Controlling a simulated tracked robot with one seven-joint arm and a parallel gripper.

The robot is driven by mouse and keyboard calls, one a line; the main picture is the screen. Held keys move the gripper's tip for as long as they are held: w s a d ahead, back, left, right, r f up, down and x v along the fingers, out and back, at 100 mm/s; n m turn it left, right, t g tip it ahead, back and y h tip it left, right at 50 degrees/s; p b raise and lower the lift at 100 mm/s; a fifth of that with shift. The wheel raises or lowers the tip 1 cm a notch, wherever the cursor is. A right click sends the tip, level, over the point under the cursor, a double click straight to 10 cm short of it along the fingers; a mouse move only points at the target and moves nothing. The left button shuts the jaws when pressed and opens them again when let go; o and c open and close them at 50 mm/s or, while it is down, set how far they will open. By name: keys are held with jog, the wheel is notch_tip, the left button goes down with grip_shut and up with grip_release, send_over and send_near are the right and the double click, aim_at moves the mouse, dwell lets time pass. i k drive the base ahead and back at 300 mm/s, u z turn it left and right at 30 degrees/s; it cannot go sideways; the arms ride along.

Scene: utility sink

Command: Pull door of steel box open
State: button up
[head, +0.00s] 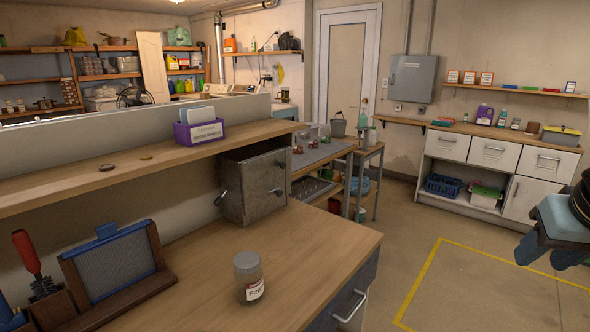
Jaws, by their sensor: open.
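The steel box (262,200) is a scuffed grey metal cube at the back right of the wooden worktop, under the raised shelf. Its door looks closed. A dark handle or latch (276,191) shows on its right-hand face, and another lever-like fitting (222,197) sticks out at its left side. I cannot tell from here which face swings. My gripper (546,257) is at the right edge of the view, over the floor, far from the box. It is open and empty, with its fingers pointing down; part of it is cut off by the frame.
A lidded jar (249,278) stands on the worktop in front of the box. A purple card holder (199,131) sits on the shelf (110,175) above. A framed screen (112,267) and red-handled tool (29,256) are at left. Open floor (490,295) lies to the right.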

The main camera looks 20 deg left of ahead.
aim_at(263, 175)
jog(key=i, duration=1)
